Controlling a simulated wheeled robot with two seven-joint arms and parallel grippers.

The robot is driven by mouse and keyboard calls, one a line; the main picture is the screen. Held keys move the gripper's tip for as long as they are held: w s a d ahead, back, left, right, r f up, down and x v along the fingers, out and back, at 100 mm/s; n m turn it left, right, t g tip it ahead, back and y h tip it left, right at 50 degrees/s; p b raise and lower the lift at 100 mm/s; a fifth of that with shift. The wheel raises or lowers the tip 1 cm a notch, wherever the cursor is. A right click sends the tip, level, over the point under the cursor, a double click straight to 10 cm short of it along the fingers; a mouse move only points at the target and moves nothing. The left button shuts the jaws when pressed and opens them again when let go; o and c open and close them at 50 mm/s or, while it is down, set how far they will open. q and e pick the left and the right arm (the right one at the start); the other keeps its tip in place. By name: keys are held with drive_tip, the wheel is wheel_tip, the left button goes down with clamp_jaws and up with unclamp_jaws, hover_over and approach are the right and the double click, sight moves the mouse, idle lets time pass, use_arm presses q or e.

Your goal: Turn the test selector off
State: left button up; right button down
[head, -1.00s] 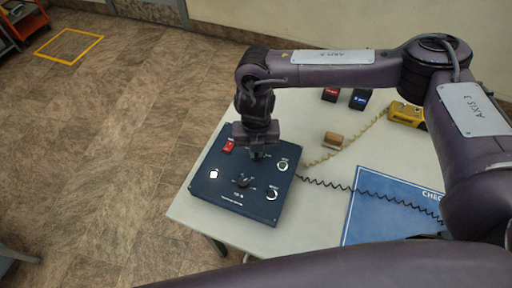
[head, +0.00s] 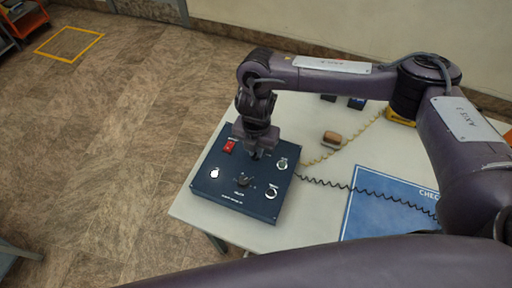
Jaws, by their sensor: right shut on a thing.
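A dark blue panel box (head: 225,198) sits at the left end of the white table. It carries a black rotary knob (head: 243,180) at its middle, a red switch (head: 229,146), a lit white button (head: 214,173) and two round pale-ringed parts at the right. My right gripper (head: 256,155) points down at the back part of the panel, its fingers shut on a small dark knob that they mostly hide. I cannot read the small labels or tell which setting the knob points to. My left gripper is not in view.
A brown-topped block (head: 332,138) and a blue checklist mat (head: 390,209) lie right of the panel. A black coiled cord (head: 340,186) and a yellow one (head: 345,142) run from the panel side. Dark small boxes and a yellow device stand behind my arm.

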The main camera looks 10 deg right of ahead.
drive_tip(key=shift+w+r, duration=0.15)
drive_tip(key=c, duration=1.5)
unclamp_jaws()
drive_tip(key=shift+r, duration=3.85)
